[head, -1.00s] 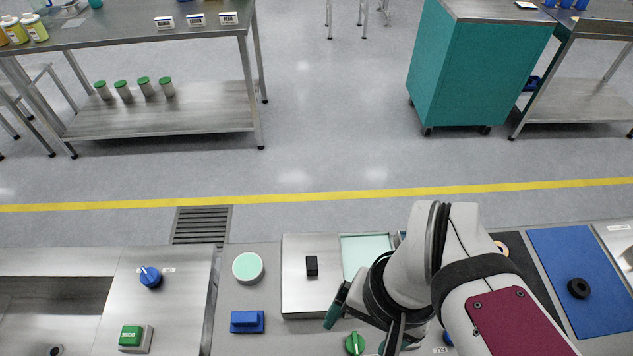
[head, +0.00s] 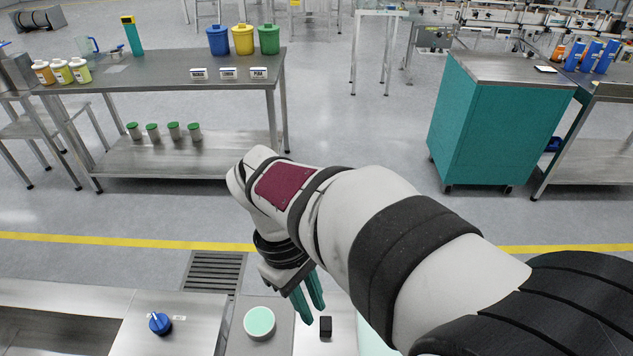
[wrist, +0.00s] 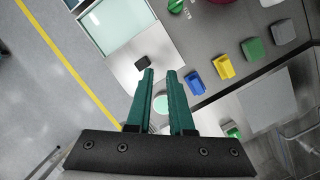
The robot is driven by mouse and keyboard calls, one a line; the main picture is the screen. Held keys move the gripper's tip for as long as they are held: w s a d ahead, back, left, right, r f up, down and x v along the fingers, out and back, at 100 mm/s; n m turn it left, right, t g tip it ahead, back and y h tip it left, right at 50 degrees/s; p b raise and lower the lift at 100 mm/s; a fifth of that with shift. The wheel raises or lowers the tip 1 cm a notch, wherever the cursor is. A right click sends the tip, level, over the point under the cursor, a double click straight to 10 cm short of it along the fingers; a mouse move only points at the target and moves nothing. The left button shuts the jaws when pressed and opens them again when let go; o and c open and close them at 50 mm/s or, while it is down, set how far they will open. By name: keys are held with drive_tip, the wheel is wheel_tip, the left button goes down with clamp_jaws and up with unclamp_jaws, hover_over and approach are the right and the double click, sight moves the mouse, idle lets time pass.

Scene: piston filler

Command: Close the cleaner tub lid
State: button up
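The cleaner tub lid looks like a flat metal plate (head: 308,342) with a black knob (head: 326,327), at the bottom edge of the head view. The tub's pale green opening (head: 370,342) shows to its right, partly behind my arm. In the wrist view the lid (wrist: 122,64), its knob (wrist: 141,62) and the wide pale opening (wrist: 115,20) all show, so the tub stands partly uncovered. My gripper (head: 310,314) points down close to the knob in the head view, apart from it. In the wrist view my gripper (wrist: 159,72) has a gap between its fingers and holds nothing.
A round pale green-topped item (head: 260,322) stands left of the lid. A blue knob (head: 159,323) sits on the left panel. The wrist view shows blue (wrist: 196,83), yellow (wrist: 224,67) and green (wrist: 252,49) blocks on the counter.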

drive_tip(key=w+a+f+n, duration=0.1)
drive_tip(key=a+n, duration=0.1)
drive_tip(key=a, duration=0.1)
drive_tip(key=w+a+f+n+h, duration=0.1)
drive_tip(key=a+f+n, duration=0.1)
drive_tip(key=n, duration=0.1)
drive_tip(key=w+a+f+n+t, duration=0.1)
drive_tip(key=a+n, duration=0.1)
drive_tip(key=a, duration=0.1)
drive_tip(key=shift+w+a+f+n+h, duration=0.2)
drive_tip(key=shift+a+n+h, duration=0.1)
drive_tip(key=shift+a+h, duration=0.1)
clamp_jaws()
approach(317, 330)
drive_tip(key=f, duration=0.1)
drive_tip(key=a+f, duration=0.1)
drive_tip(key=f, duration=0.1)
drive_tip(key=a+f, duration=0.1)
drive_tip(key=shift+s+a+f, duration=0.1)
drive_tip(key=shift+s+f, duration=0.05)
drive_tip(key=shift+f, duration=0.15)
drive_tip(key=d, duration=0.3)
drive_tip(key=shift+d, duration=0.5)
drive_tip(key=d, duration=1.3)
